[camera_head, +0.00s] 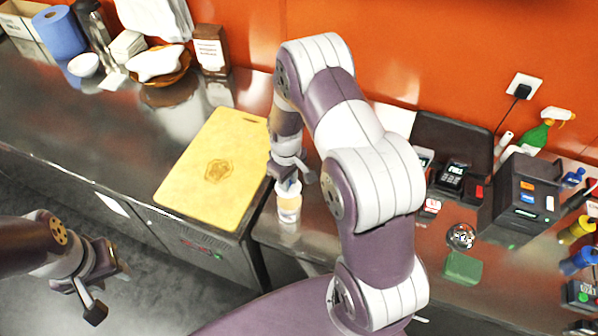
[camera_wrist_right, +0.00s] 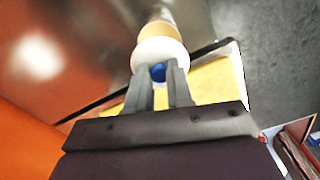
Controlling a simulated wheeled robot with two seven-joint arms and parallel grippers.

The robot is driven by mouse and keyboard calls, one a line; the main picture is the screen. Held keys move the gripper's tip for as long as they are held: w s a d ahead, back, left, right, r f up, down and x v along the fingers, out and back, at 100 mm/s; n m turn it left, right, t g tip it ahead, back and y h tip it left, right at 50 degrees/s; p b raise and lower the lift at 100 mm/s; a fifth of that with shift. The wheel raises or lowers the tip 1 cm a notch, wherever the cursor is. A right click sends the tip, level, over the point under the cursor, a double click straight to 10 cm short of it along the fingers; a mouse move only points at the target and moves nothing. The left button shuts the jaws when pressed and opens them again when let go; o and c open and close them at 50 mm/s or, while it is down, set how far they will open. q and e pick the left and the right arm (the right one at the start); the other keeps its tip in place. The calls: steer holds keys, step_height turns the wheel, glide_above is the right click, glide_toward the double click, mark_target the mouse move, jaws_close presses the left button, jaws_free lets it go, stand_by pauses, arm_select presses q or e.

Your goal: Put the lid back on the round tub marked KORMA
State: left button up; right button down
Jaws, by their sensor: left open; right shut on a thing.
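A small round tub (camera_head: 289,208) with a pale yellow-tan body stands on the steel counter, just right of the cutting board; no marking on it is readable. A white lid (camera_head: 289,187) is at its top, right under my right gripper (camera_head: 291,174). In the right wrist view the fingers (camera_wrist_right: 158,77) are shut on the lid's blue knob (camera_wrist_right: 158,71), with the white lid (camera_wrist_right: 160,52) in front of the tan tub (camera_wrist_right: 159,30). I cannot tell whether lid and tub touch. My left gripper (camera_head: 106,290) is open and empty over the floor at lower left.
A wooden cutting board (camera_head: 215,165) lies left of the tub. A bread basket (camera_head: 160,66) and blue paper roll (camera_head: 58,32) stand at back left.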

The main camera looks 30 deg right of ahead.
steer(key=shift+f+b, duration=0.55)
steer(key=shift+f, duration=0.3)
step_height(320, 180, down, 4)
steer(key=b, duration=0.3)
steer(key=shift+f+b, duration=0.3)
steer(key=shift+f, duration=0.05)
steer(key=shift+r, duration=0.1)
stand_by(0.4)
stand_by(0.6)
steer(key=shift+c, duration=2.3)
jaws_free()
